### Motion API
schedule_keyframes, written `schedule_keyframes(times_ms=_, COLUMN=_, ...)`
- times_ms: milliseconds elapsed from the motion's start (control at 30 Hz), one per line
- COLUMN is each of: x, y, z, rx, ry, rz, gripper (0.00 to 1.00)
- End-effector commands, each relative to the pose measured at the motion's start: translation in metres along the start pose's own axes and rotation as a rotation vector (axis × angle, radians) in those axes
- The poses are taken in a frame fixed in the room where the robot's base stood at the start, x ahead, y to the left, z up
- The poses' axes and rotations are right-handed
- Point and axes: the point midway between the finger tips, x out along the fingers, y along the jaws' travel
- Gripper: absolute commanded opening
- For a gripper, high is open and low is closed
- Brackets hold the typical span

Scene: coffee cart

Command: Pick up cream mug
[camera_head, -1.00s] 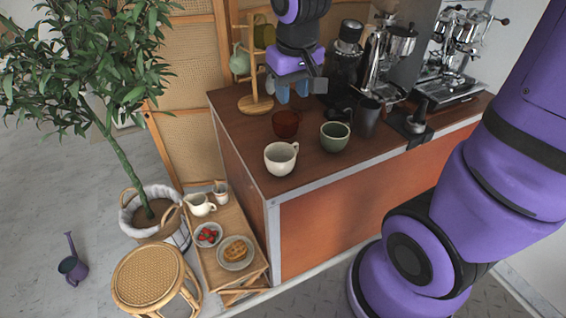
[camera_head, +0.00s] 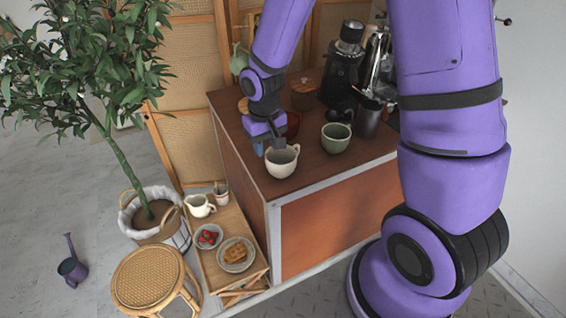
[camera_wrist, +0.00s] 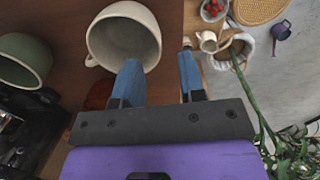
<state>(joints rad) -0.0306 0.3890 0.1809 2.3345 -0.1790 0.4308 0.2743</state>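The cream mug (camera_head: 281,164) stands upright on the brown cart top near its front left corner. In the wrist view the cream mug (camera_wrist: 113,42) is at the top left, its handle pointing left and its inside empty. My gripper (camera_head: 267,150) is just behind and above the mug in the head view. The right finger is clear of the mug.
A green mug (camera_head: 335,138) stands right of the cream mug. A reddish-brown cup (camera_head: 293,125) is close behind, partly hidden by my gripper. A dark cup (camera_head: 368,119) and a black grinder (camera_head: 342,66) stand farther right. A low side table (camera_head: 238,218) is left of the cart.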

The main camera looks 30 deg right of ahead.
Motion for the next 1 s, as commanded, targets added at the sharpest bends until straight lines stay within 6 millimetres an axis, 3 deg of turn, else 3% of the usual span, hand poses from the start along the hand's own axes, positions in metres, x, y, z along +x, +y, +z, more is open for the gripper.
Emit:
schedule_keyframes(times_ms=267, x=0.017, y=0.001, z=0.0, rx=0.001, ry=-0.002, rz=0.001, gripper=0.37)
schedule_keyframes(times_ms=600, x=0.056, y=0.004, z=-0.002, rx=-0.001, ry=-0.001, rz=0.001, gripper=0.37)
schedule_keyframes(times_ms=933, x=0.061, y=0.004, z=-0.002, rx=0.0, ry=0.002, rz=0.0, gripper=0.37)
schedule_keyframes(times_ms=1000, x=0.061, y=0.004, z=-0.002, rx=0.0, ry=0.002, rz=0.0, gripper=0.21)
